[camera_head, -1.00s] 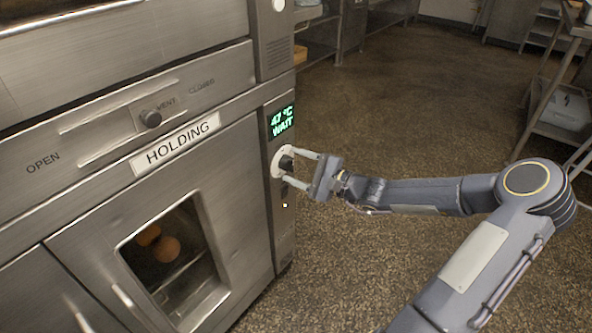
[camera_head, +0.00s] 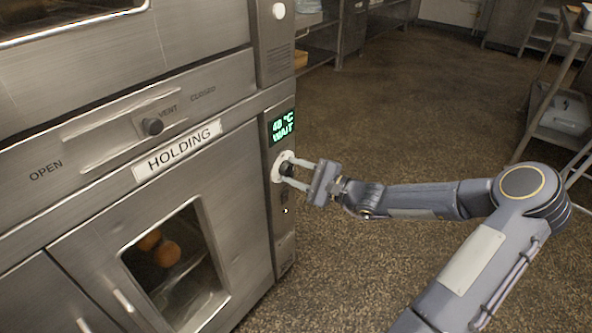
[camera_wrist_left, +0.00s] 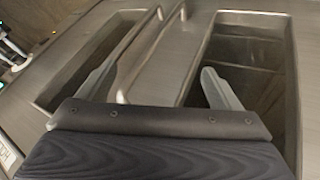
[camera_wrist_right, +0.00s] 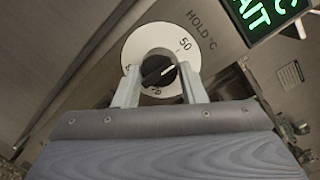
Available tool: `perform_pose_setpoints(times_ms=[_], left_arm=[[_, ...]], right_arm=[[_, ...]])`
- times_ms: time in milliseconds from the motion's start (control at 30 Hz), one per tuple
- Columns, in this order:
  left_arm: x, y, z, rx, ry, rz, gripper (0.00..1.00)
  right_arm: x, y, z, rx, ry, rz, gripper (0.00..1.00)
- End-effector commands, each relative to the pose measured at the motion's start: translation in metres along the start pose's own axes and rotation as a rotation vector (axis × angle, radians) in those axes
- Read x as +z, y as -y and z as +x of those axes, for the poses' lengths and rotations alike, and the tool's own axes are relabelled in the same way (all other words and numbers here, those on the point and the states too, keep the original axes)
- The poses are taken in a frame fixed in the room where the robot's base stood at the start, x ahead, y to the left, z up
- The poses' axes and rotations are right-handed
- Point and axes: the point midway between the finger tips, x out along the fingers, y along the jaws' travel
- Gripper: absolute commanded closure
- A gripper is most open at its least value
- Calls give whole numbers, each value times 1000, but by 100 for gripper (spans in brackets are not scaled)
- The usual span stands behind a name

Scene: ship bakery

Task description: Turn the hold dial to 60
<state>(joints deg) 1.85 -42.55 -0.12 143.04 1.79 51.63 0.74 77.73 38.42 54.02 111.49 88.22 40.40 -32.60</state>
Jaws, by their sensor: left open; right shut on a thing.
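The hold dial is a white disc (camera_wrist_right: 137,43) with a black knob (camera_wrist_right: 160,72), labelled HOLD °C. In the right wrist view the 50 mark is at its upper right; other numbers are partly hidden. The knob's pale line runs tilted, lower left to upper right. My right gripper (camera_head: 298,174) is shut on the knob, one finger on each side. The green display (camera_head: 282,125) above the dial reads WAIT under a temperature in the forties, last digit unclear.
The holding cabinet door (camera_head: 95,240) has a window with round orange-brown items (camera_head: 166,253) inside. A vent slider knob (camera_head: 152,126) sits above the HOLDING label. Open speckled floor (camera_head: 400,120) lies to the right. A metal rack (camera_head: 560,110) stands at the far right.

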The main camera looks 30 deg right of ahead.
Motion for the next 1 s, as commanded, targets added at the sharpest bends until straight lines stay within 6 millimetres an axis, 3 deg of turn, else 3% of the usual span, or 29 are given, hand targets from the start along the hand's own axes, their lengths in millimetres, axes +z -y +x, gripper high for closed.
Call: perform_pose_setpoints(times_ms=[1000], left_arm=[[-53, -48, -104, 0, 0, 0, 14]], right_arm=[[4, -2, 0, -90, 60, 869, 86]])
